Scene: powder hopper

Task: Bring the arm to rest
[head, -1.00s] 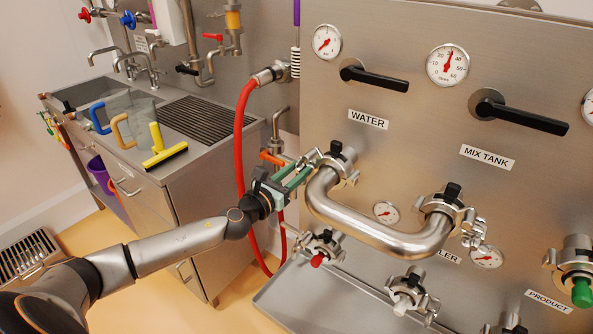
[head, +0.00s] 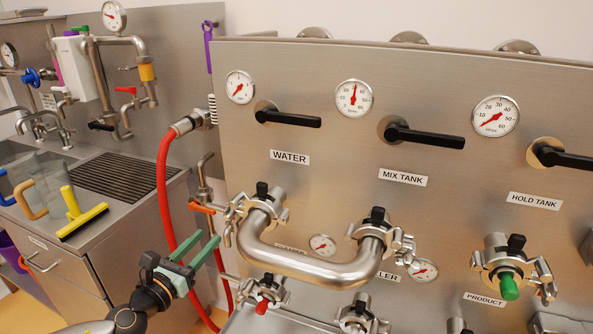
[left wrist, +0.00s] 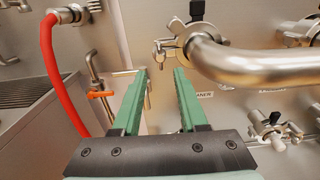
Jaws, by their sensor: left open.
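My left gripper (head: 212,246) has green fingers, spread apart with nothing between them. It is in front of the panel, low and to the left of the U-shaped steel pipe (head: 310,268). In the left wrist view the open fingers (left wrist: 158,72) point toward the panel, and the pipe (left wrist: 245,62) passes to their right, apart from them. The pipe joins two clamped ports below the WATER label (head: 290,157) and the MIX TANK label (head: 403,177). My right gripper does not show.
A red hose (head: 163,200) hangs left of the panel and also shows in the left wrist view (left wrist: 58,75). A sink counter (head: 125,205) with a yellow squeegee (head: 82,218) stands at left. Black valve handles (head: 430,138) and a green-capped port (head: 509,287) stick out from the panel.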

